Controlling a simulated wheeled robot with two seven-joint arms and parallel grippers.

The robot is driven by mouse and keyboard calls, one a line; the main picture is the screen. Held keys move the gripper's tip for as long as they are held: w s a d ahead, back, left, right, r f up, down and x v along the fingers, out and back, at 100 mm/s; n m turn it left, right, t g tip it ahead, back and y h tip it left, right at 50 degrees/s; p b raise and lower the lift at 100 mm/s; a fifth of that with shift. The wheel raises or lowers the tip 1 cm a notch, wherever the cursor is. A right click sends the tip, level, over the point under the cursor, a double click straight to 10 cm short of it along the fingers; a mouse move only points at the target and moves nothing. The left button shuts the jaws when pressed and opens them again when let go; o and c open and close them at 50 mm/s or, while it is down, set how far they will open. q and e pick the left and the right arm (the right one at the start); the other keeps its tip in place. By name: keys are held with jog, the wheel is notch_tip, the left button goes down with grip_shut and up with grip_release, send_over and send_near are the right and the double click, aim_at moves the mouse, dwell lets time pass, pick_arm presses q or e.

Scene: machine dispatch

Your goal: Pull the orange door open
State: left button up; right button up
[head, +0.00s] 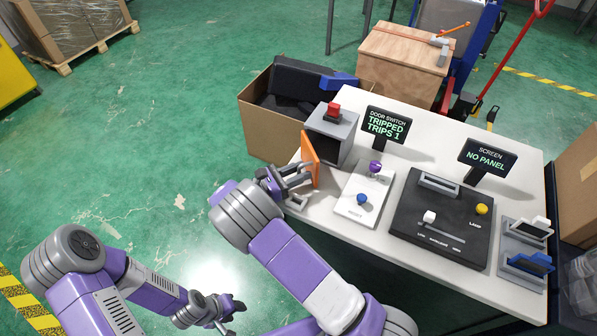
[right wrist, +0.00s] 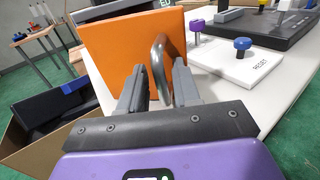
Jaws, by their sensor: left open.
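The orange door (head: 310,159) stands ajar at the front of a small grey box (head: 331,133) on the white table, and part of the box's inside shows. In the right wrist view the door (right wrist: 130,47) has a grey bar handle (right wrist: 159,58). My right gripper (head: 300,176) is at the door's outer face. In the right wrist view its fingers (right wrist: 160,84) lie on either side of the handle; whether they press on it is unclear. My left gripper (head: 229,309) is open and empty, low over the floor, away from the table.
A red button (head: 333,112) tops the box. The door switch sign (head: 386,126) reads TRIPPED, TRIPS 1. A white reset panel (head: 361,198) with purple and blue knobs stands close right of the door. A cardboard box (head: 262,139) is behind left.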

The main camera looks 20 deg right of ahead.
jog(key=a, duration=0.5)
jog(key=s+a, duration=0.1)
jog(key=a, duration=0.1)
jog(key=shift+a+p, duration=0.25)
jog(key=shift+p, duration=0.15)
